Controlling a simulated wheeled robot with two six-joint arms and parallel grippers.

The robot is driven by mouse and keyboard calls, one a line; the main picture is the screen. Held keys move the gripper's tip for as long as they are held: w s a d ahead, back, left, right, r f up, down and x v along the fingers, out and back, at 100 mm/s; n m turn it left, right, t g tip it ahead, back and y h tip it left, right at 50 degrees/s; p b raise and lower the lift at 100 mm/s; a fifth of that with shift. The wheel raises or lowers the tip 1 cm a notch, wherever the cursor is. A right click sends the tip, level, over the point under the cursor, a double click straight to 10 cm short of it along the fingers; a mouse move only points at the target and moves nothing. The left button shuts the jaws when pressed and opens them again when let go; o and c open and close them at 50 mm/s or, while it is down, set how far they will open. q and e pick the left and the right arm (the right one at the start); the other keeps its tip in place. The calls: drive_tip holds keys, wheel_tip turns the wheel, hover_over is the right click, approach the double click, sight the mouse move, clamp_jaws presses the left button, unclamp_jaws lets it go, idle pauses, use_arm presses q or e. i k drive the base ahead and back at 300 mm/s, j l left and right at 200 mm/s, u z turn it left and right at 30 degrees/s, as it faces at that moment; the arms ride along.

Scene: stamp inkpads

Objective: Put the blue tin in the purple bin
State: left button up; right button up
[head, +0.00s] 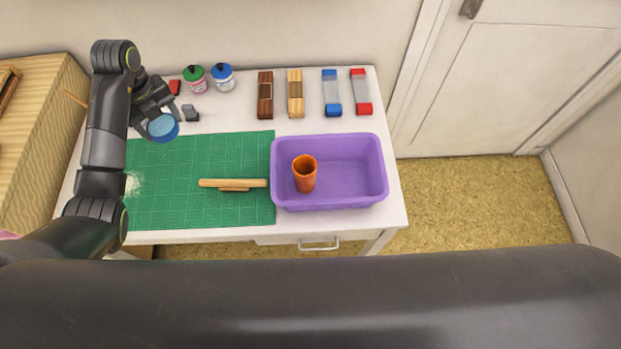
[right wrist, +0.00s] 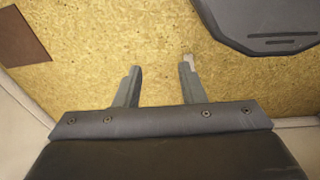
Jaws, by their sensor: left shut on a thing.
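The blue tin (head: 163,128) is a round, flat, light-blue thing at the left of the table in the head view. My left gripper (head: 155,116) is shut on it and holds it over the back left part of the green mat. My right gripper (right wrist: 160,85) shows in the right wrist view, open and empty above the floor.

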sight(347, 184)
drive_tip(key=k+j+z, duration=0.1)
drive_tip(key=z, duration=0.3)
drive_tip(key=k+z, duration=0.1)
drive_tip(key=z, duration=0.3)
drive_tip(key=k+z, duration=0.1)
drive_tip(key=z, duration=0.3)
drive_tip(key=k+z, duration=0.15)
drive_tip(key=z, duration=0.25)
